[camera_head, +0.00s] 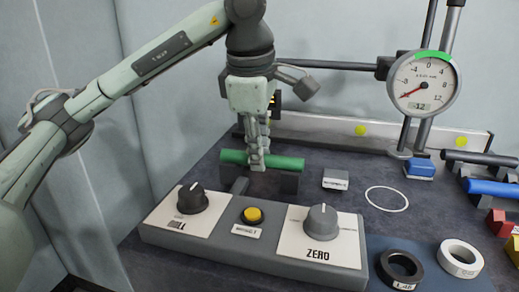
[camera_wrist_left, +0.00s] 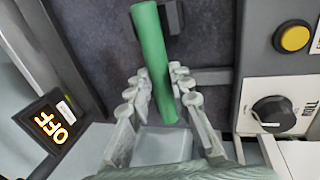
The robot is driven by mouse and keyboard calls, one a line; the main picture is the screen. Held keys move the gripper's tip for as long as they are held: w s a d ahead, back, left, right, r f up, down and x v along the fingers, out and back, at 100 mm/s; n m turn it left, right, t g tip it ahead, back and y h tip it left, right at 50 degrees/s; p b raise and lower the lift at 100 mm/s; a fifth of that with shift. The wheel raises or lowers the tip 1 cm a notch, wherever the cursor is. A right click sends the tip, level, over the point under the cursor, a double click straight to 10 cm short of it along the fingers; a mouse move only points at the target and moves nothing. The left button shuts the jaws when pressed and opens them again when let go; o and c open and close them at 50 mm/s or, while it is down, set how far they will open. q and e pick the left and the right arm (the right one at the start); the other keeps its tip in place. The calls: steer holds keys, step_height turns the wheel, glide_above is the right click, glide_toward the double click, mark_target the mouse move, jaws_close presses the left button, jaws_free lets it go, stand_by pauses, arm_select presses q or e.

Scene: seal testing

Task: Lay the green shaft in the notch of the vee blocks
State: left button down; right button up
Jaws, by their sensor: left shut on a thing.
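The green shaft (camera_head: 286,162) lies level, left to right, in the head view. My left gripper (camera_head: 258,163) comes down from above and is shut on it near its middle. The dark vee blocks (camera_head: 288,184) show just below the shaft; whether it touches their notches I cannot tell. In the left wrist view the shaft (camera_wrist_left: 150,45) runs between the fingers (camera_wrist_left: 158,92), with one end reaching up beyond them. A dark block (camera_wrist_left: 174,16) shows beside that upper end. My right gripper is in neither view.
A control panel (camera_head: 261,262) with two knobs and a yellow button (camera_head: 253,215) stands in front. A dial gauge (camera_head: 423,83) hangs on a stand at right. A blue shaft (camera_head: 491,188) and black and white rings lie at right. An OFF display (camera_wrist_left: 50,122) is near the fingers.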

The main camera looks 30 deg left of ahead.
arm_select(q)
steer(key=shift+f, duration=0.25)
steer(key=c, duration=1.3)
jaws_free()
steer(key=v, duration=1.2)
